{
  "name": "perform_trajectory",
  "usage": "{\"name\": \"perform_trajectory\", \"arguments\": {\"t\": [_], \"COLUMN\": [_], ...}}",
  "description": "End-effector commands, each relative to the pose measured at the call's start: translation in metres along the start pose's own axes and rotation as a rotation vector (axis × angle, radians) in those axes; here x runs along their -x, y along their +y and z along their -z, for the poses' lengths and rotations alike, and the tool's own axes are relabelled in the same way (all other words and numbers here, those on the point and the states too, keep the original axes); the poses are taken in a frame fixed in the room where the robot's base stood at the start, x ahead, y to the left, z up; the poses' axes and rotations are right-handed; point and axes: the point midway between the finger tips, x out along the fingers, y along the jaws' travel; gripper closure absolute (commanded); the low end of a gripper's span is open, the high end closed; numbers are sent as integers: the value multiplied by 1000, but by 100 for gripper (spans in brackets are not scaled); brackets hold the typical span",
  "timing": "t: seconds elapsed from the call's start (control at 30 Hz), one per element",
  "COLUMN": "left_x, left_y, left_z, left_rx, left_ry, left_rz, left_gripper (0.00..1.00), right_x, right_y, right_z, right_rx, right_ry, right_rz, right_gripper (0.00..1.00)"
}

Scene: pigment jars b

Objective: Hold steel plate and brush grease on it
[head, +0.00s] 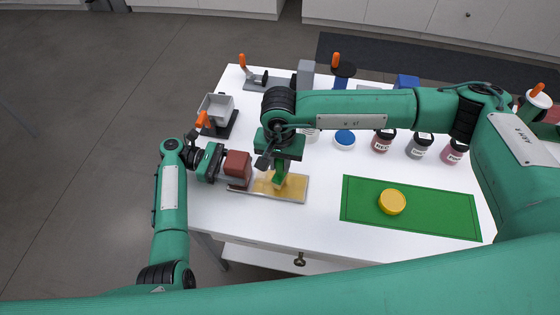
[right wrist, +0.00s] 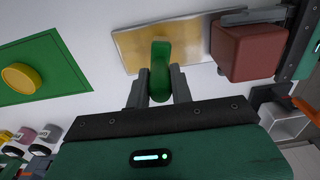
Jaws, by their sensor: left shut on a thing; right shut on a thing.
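The steel plate (head: 296,193) lies on the white table near its front left, with a yellowish film over much of its face; it also shows in the right wrist view (right wrist: 128,46). A red-brown block (head: 237,165) stands at the plate's left end. My left gripper (head: 222,165) is shut on this block, which shows too in the right wrist view (right wrist: 245,52). My right gripper (right wrist: 158,88) is shut on the green brush (right wrist: 160,68), over the middle of the plate.
A green mat (head: 430,217) with a yellow round lid (head: 392,201) lies to the right. Behind are a blue-lidded jar (head: 344,139) and labelled jars (head: 382,141). A grey bin (head: 217,109) stands behind my left gripper. My right arm spans above the table.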

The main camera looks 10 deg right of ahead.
Motion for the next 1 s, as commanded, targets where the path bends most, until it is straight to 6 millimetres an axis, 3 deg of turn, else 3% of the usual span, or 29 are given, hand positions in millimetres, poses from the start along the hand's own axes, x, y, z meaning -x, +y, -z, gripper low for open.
{"name": "perform_trajectory", "arguments": {"t": [0.8,1.0], "left_x": [0,0], "left_y": [-2,-2], "left_z": [6,6], "left_rx": [10,10], "left_ry": [4,4], "left_rz": [1,1], "left_gripper": [76,76], "right_x": [-12,-12], "right_y": [0,11], "right_z": [0,2], "right_rx": [0,-1], "right_ry": [1,0], "right_rz": [0,-1], "right_gripper": [100,100]}}
